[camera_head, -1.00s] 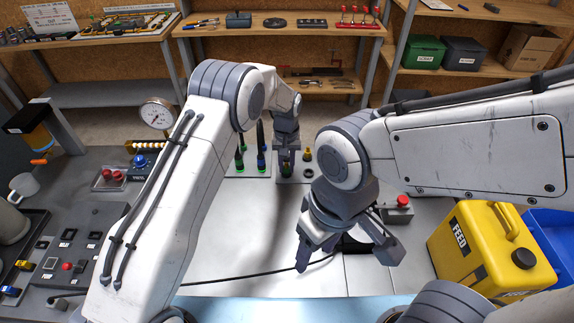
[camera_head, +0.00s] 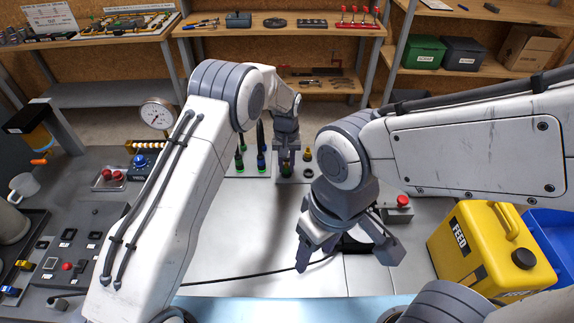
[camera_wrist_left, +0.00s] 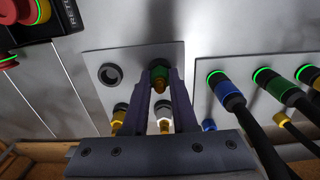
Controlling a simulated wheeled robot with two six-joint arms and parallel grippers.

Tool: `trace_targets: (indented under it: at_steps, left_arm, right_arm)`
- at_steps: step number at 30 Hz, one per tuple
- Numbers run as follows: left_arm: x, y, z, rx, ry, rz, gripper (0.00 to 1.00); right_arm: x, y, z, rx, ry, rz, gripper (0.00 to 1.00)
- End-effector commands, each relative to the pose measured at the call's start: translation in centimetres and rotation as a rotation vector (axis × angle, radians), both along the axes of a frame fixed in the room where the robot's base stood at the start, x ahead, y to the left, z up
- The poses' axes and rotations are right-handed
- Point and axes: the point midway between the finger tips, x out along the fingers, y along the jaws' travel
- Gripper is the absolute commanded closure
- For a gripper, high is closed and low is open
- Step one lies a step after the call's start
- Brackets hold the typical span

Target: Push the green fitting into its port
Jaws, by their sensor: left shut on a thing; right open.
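The green fitting (camera_wrist_left: 159,75), with a brass-coloured end, is between the fingertips of my left gripper (camera_wrist_left: 160,82) in the left wrist view. My left gripper is shut on it, up against the grey port plate (camera_wrist_left: 97,54). The fingers partly hide the fitting and the port behind it, so I cannot tell how deep it sits. In the head view my left gripper (camera_head: 285,161) points down over the plate, beyond the bench's middle. My right gripper (camera_head: 346,256) is open and empty above the front of the bench.
An empty dark port (camera_wrist_left: 110,74) is left of the fitting in the wrist view. A second plate beside it holds blue (camera_wrist_left: 226,88) and green (camera_wrist_left: 277,84) hose connectors. A red button box (camera_head: 398,205) and a yellow FEED can (camera_head: 478,262) stand to the right.

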Motion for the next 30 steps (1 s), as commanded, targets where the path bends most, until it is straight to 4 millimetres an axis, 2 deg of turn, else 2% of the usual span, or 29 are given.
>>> trace_targets:
  at_steps: [30]
  left_arm:
    - [0.0, 0.0, 2.0, 0.000, 0.000, 0.000, 1.00]
  right_arm:
    - [0.0, 0.0, 1.3, 0.000, 0.000, 0.000, 0.40]
